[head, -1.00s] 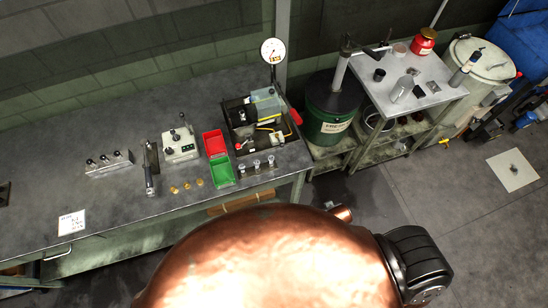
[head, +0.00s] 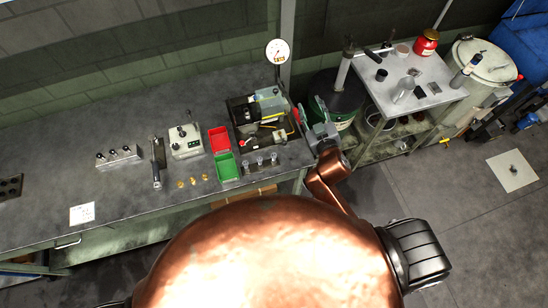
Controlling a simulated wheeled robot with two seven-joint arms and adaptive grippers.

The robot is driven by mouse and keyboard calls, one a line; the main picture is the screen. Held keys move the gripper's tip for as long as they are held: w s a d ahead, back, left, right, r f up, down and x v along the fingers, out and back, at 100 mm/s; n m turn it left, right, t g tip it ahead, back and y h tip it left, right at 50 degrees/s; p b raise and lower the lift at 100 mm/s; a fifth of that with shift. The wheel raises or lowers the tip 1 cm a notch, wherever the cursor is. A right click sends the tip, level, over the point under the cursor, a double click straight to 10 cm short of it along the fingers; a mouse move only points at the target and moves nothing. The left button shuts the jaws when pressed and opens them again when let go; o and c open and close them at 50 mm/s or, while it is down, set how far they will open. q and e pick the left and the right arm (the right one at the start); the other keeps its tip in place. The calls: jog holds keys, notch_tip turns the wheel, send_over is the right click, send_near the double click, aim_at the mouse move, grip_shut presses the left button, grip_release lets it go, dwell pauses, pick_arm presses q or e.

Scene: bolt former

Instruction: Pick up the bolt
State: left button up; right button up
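Small upright metal pieces, which may be bolts (head: 260,163), stand in a row at the front right of the bench. They are too small to tell in detail. Several small brass pieces (head: 192,181) lie on the bench left of the green bin. My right gripper (head: 312,118) is raised at the bench's right end, beside the black tray and apart from the small pieces. Its fingers look spread, with nothing seen between them. My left gripper is out of view.
Red (head: 218,138) and green (head: 227,168) bins sit left of a black tray (head: 237,128) of machine parts. A gauge (head: 277,51) stands behind it. A control box (head: 186,141) stands farther left.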

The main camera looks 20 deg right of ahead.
jog(key=w+a+r+n+t+y, duration=0.4)
jog(key=a+r+n+y, duration=0.25)
jog(key=a+r, duration=0.55)
jog(key=s+a+n+g+y, duration=0.4)
jog(key=a+n+g+y, duration=0.3)
jog(key=a, duration=0.4)
jog(key=s+a+n+g+y, duration=0.4)
jog(key=a+n+y, duration=0.2)
jog(key=a+n, duration=0.4)
jog(key=s+a+f+n+g+h, duration=0.2)
jog(key=s+a+f+g, duration=0.1)
jog(key=a+f+g, duration=0.2)
jog(key=n+g+h, duration=0.3)
jog(key=g+h, duration=0.1)
jog(key=h, duration=1.2)
send_over(274, 155)
jog(key=shift+m, duration=0.25)
jog(key=f, duration=2.3)
jog(key=shift+w+a+f, duration=0.1)
jog(key=shift+a, duration=0.2)
jog(key=shift+w+d+f+p, duration=0.15)
jog(key=shift+d+f, duration=0.1)
jog(key=shift+f, duration=0.3)
jog(key=shift+s+d+f+p, duration=0.1)
jog(key=shift+d+f+p, duration=0.1)
jog(key=shift+f, duration=0.3)
notch_tip(274, 155, down, 6)
jog(key=shift+a+r+p, duration=0.15)
jog(key=shift+r+p, duration=0.05)
jog(key=shift+p, duration=0.65)
